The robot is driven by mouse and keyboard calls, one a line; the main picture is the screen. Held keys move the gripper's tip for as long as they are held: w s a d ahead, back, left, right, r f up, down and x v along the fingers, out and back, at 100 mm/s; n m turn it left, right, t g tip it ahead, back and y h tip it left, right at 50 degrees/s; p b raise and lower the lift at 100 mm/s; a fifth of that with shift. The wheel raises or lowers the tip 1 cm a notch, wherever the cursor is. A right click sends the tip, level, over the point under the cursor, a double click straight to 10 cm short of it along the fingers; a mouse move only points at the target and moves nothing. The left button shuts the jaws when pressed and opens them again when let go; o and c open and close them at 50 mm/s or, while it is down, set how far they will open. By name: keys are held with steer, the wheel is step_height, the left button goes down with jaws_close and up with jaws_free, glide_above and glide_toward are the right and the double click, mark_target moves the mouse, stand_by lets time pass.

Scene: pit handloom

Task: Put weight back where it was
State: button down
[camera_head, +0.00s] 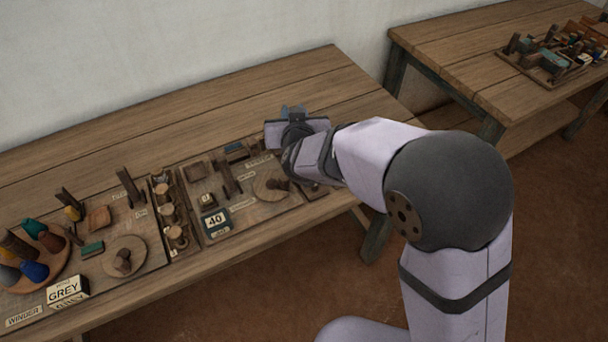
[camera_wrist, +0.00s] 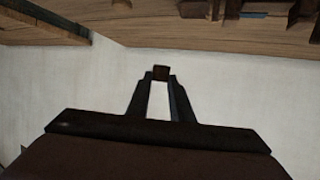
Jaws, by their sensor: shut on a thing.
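My gripper (camera_wrist: 161,78) is shut on a small dark reddish-brown block (camera_wrist: 161,70), held between the fingertips in the wrist view. The block may be the weight; its full shape is too small to tell. Behind it in the wrist view is only pale wall, so it is clear of the table. No marked place for the weight can be made out.
The near wooden table (camera_head: 285,85) carries a board with wooden posts, a round disc (camera_head: 270,184), a "40" counter (camera_head: 215,221) and a "GREY" sign (camera_head: 67,290). Coloured cones (camera_head: 34,271) stand at the left. A second table (camera_head: 450,50) holds another tray. The near table's back is bare.

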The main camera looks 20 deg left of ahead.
steer(key=s+d+f, duration=0.4)
steer(key=s, duration=0.1)
steer(key=shift+d+f, duration=0.15)
steer(key=shift+f, duration=0.1)
steer(key=shift+f, duration=5.05)
steer(key=shift+f, duration=0.1)
steer(key=shift+f, duration=0.15)
steer(key=c, duration=1.8)
jaws_free()
steer(key=shift+c, duration=0.2)
steer(key=shift+r, duration=0.25)
